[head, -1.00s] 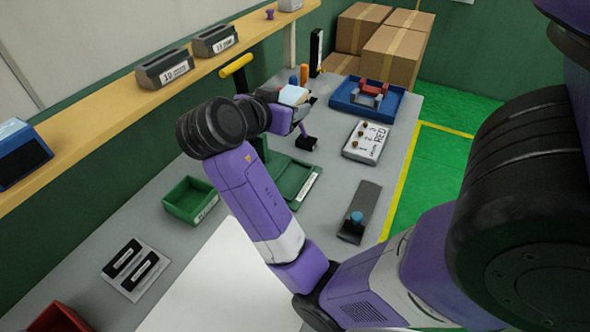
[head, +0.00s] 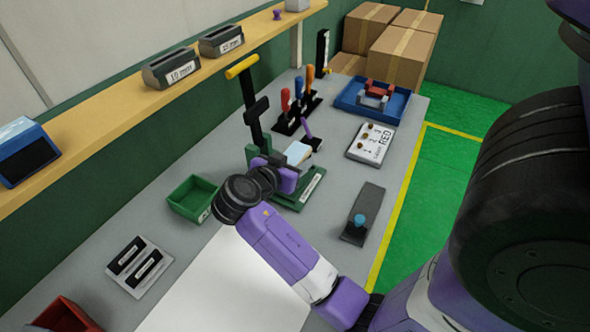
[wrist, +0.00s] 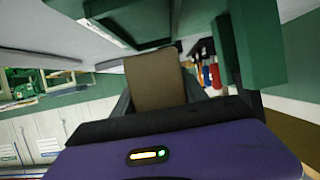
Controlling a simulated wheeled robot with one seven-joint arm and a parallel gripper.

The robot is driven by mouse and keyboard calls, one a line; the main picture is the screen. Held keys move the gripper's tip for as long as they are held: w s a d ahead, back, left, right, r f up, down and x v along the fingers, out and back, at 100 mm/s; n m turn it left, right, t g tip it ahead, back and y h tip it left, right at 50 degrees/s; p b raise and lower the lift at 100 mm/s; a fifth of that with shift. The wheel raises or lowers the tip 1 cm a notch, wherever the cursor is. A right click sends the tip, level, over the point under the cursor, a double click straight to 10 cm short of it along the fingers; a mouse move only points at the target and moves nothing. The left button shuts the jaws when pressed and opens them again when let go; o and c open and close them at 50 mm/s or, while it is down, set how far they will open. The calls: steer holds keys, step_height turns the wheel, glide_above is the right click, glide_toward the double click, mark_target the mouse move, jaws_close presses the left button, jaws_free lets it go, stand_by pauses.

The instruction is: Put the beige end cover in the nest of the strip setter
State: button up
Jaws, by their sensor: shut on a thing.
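The beige end cover (wrist: 155,80) is in my gripper (wrist: 158,95), which is shut on it in the wrist view. The strip setter has a green base (head: 305,190), a black upright (head: 253,112) and a yellow handle (head: 242,67). My gripper (head: 290,165) is close over the setter's base, in front of the upright. Green setter parts (wrist: 258,45) are close by in the wrist view. My wrist hides the nest, and I cannot tell if the cover touches it.
A rack of coloured-handled tools (head: 298,110) stands behind the setter. A green bin (head: 193,198) is left of it. A label plate (head: 371,142), a grey fixture with a blue knob (head: 362,212) and a blue tray (head: 350,104) are to the right.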

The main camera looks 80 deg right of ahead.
steer(key=shift+f, duration=1.9)
steer(key=shift+f, duration=0.15)
steer(key=o, duration=1.5)
steer(key=shift+a+r, duration=0.1)
steer(key=shift+r, duration=0.15)
steer(key=b+v, duration=0.1)
steer(key=v, duration=1.1)
steer(key=shift+f+b, duration=0.1)
steer(key=shift+b, duration=0.2)
